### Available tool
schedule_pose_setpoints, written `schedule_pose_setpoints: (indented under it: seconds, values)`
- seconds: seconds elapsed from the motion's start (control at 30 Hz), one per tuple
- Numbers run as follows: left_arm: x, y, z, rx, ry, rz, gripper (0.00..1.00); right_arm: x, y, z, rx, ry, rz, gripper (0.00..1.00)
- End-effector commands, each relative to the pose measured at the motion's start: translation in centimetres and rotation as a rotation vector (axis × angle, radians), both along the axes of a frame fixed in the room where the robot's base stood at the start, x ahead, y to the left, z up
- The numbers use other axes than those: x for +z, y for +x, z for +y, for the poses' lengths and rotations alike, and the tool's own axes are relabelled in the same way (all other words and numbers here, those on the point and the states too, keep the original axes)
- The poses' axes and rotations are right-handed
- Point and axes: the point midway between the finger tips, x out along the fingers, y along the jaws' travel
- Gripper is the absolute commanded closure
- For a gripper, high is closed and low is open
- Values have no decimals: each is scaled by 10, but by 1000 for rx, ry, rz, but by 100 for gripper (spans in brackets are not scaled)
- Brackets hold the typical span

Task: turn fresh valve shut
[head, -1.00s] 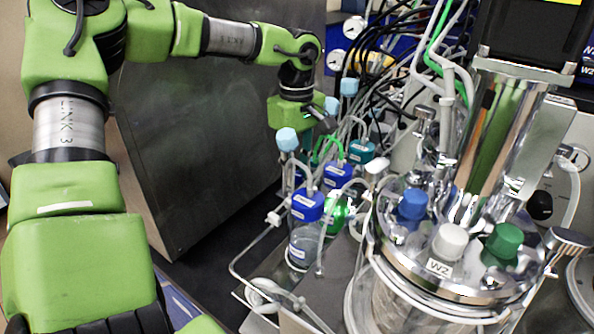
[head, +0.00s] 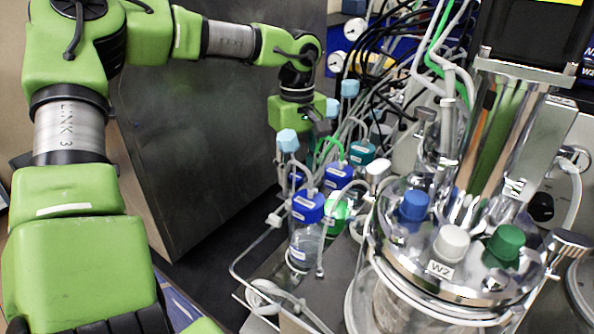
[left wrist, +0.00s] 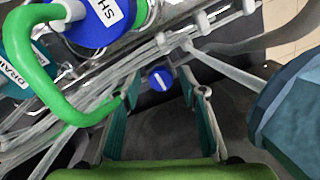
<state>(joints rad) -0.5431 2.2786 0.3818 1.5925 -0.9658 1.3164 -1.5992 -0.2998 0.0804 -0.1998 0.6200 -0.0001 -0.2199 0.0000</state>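A small round blue valve knob with a white line across it (left wrist: 160,78) shows in the left wrist view, below the blue cap whose label reads "SH" at its end (left wrist: 95,18). My left gripper (left wrist: 167,92) is open, with one teal finger on each side of the picture's middle. The knob lies between and just beyond the fingertips, apart from both. In the head view my left gripper (head: 312,130) points down behind the bottles; its fingers are mostly hidden there. I cannot make out the knob in the head view. My right gripper is not in view.
A light blue faceted knob (left wrist: 293,115) stands close at the right of the left wrist view. A green tube (left wrist: 60,105) loops at the left. Blue-capped bottles (head: 307,207) and the steel reactor W2 (head: 450,265) crowd the area. A dark cabinet (head: 210,130) stands at left.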

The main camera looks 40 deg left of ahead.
Motion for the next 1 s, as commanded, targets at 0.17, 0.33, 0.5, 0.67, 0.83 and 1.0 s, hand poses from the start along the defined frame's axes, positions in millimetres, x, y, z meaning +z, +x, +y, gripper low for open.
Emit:
schedule_pose_setpoints:
  seconds: [0.17, 0.33, 0.5, 0.67, 0.83, 1.0]
  values:
    - [0, 0, 0, 1, 0, 1, 62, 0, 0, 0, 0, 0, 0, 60]
    - [2, 0, 0, 2, 0, 1, 62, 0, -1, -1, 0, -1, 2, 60]
    - [24, 1, 0, 2, 1, -3, 62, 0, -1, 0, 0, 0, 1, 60]
    - [58, 1, 0, 2, 2, -4, 62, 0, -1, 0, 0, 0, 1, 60]
    - [92, 1, 0, 3, 1, -3, 62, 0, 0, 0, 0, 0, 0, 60]
    - [113, 0, 0, 2, 1, -1, 62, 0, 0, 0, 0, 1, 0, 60]
